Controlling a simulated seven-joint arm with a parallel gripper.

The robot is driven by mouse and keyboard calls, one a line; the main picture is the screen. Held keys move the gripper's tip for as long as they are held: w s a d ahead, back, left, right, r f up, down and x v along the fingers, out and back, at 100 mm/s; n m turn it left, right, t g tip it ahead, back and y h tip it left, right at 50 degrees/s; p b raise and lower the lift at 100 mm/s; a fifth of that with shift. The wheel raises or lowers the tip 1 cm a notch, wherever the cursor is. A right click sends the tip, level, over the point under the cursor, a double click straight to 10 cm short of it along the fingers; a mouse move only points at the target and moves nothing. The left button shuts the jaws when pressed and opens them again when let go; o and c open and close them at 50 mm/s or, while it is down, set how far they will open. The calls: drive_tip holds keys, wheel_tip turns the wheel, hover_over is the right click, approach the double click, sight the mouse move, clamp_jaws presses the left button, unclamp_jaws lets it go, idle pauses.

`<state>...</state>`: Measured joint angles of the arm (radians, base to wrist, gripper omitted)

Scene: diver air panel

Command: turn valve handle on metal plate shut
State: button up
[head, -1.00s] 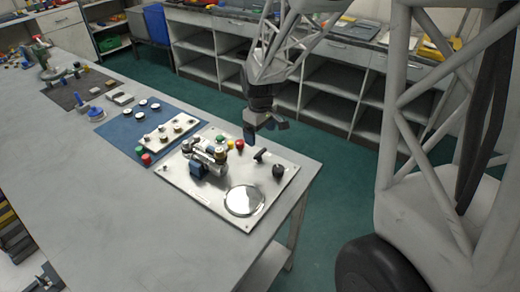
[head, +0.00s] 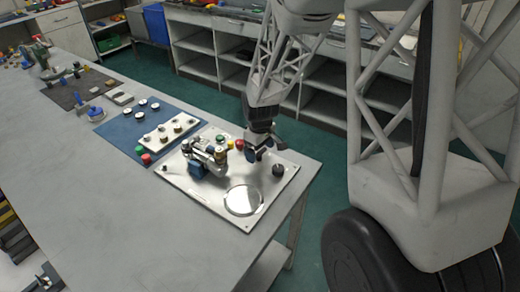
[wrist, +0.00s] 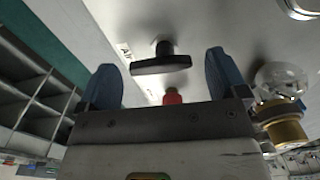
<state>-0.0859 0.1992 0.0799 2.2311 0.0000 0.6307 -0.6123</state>
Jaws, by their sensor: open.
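The metal plate (head: 208,203) lies near the right end of the grey bench. In the wrist view, a black T-shaped valve handle (wrist: 160,64) stands on the plate, its bar running left to right across the picture. A gap shows at both ends of the bar, and I see no contact. How far the fingertips are above the plate is unclear.
A fittings assembly (head: 207,158) with a blue block stands on the plate left of my gripper. A red button (head: 239,144) and a black knob (head: 279,170) are close by. A shiny round disc (head: 243,200) lies nearer the front. A blue mat (head: 116,131) is further left.

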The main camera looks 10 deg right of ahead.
drive_tip(key=c, duration=0.9)
drive_tip(key=shift+c, duration=0.2)
